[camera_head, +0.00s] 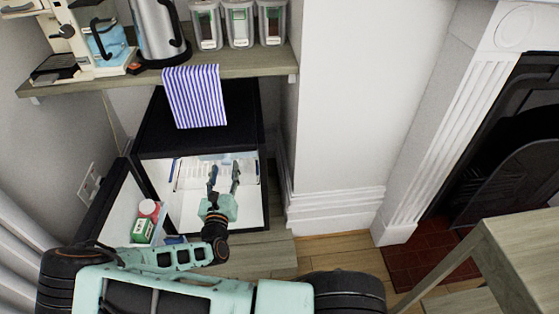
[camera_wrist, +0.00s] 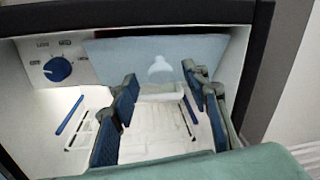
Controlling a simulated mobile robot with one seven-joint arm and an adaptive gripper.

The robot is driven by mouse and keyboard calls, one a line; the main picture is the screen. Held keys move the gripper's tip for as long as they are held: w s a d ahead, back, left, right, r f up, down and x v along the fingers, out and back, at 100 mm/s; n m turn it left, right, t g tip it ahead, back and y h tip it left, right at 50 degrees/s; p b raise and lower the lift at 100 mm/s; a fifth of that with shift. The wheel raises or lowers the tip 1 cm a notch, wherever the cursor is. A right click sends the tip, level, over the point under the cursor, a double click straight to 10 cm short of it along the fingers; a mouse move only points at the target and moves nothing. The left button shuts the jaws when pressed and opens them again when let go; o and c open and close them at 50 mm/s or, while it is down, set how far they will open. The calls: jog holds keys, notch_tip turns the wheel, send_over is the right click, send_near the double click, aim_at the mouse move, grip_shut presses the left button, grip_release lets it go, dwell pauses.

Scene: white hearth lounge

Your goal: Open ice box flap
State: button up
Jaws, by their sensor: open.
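The black mini fridge (camera_head: 205,136) stands under a shelf with its door (camera_head: 122,205) swung open to the left. The ice box flap (camera_wrist: 110,58) is a pale blue panel across the upper part of the white interior, with a pale emblem on it. It looks closed. My gripper (camera_head: 224,170) reaches into the fridge from the front. In the wrist view my gripper (camera_wrist: 160,76) is open and empty, its two blue-padded fingers apart in front of the flap. I cannot tell whether a fingertip touches the flap.
A blue dial (camera_wrist: 57,69) is left of the flap, above a blue stick (camera_wrist: 68,114). A white jar with a red band (camera_head: 149,208) and a green carton (camera_head: 143,230) sit in the door. A striped towel (camera_head: 195,97) hangs from the shelf (camera_head: 240,65). A table (camera_head: 520,245) stands right.

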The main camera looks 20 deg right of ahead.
jog(key=p+v, duration=0.2)
jog(key=v, duration=0.5)
jog(key=s+d+r+m+g+h, duration=0.3)
jog(key=d+r+m+h, duration=0.1)
jog(key=d+r+m, duration=0.2)
jog(key=s+d+r+m+g+h, duration=0.4)
jog(key=d+r+m, duration=0.2)
jog(key=d, duration=0.3)
jog(key=shift+r+h+p, duration=0.3)
jog(key=shift+r+p, duration=0.15)
jog(key=shift+r, duration=0.05)
jog(key=shift+d, duration=0.1)
jog(key=n+t+y+p, duration=0.3)
jog(key=n+t+y, duration=0.55)
jog(key=y, duration=0.45)
send_near(227, 164)
jog(key=shift+n, duration=0.35)
jog(key=w, duration=0.3)
jog(key=w+d+b, duration=0.1)
jog(key=w, duration=0.2)
jog(key=w+b, duration=0.1)
jog(key=w, duration=0.2)
jog(key=shift+w+d, duration=0.15)
jog(key=shift+d, duration=0.2)
